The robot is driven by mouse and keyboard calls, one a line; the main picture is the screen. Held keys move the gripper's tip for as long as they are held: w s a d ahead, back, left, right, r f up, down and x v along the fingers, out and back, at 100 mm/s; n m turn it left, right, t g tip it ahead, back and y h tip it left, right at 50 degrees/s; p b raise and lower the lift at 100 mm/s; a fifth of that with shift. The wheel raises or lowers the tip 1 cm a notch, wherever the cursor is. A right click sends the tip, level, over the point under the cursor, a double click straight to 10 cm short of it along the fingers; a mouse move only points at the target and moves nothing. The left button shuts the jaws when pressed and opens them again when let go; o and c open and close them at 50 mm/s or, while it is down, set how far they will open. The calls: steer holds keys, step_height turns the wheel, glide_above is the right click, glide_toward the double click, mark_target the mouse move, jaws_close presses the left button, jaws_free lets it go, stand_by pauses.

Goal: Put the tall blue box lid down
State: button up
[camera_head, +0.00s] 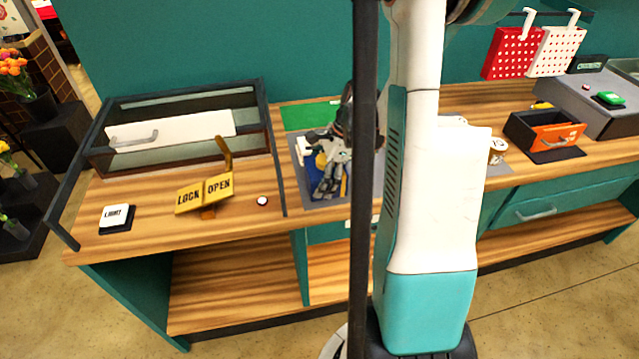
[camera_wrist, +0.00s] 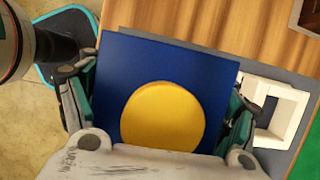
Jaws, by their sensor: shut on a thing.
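The tall blue box lid (camera_wrist: 120,70) shows in the wrist view as a dark blue square top with a large yellow disc (camera_wrist: 163,116). My gripper (camera_wrist: 162,104) is shut on it, with one finger at its left side and one at its right. In the head view my gripper (camera_head: 335,160) is over the grey mat (camera_head: 345,193) on the counter, pointing down. Only bits of blue and yellow show there between the fingers. I cannot tell whether the lid touches the mat or what is under it.
A white frame-like piece (camera_wrist: 283,108) lies close to the right finger in the wrist view. A green mat (camera_head: 308,115) is behind. To the left stand a glass case (camera_head: 190,110) and the yellow LOCK/OPEN sign (camera_head: 204,192). Bare wood lies in front.

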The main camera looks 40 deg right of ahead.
steer(key=shift+f, duration=0.9)
steer(key=shift+r, duration=0.1)
steer(key=o, duration=0.6)
steer(key=shift+f, duration=0.2)
steer(key=o, duration=0.4)
steer(key=shift+r, duration=0.2)
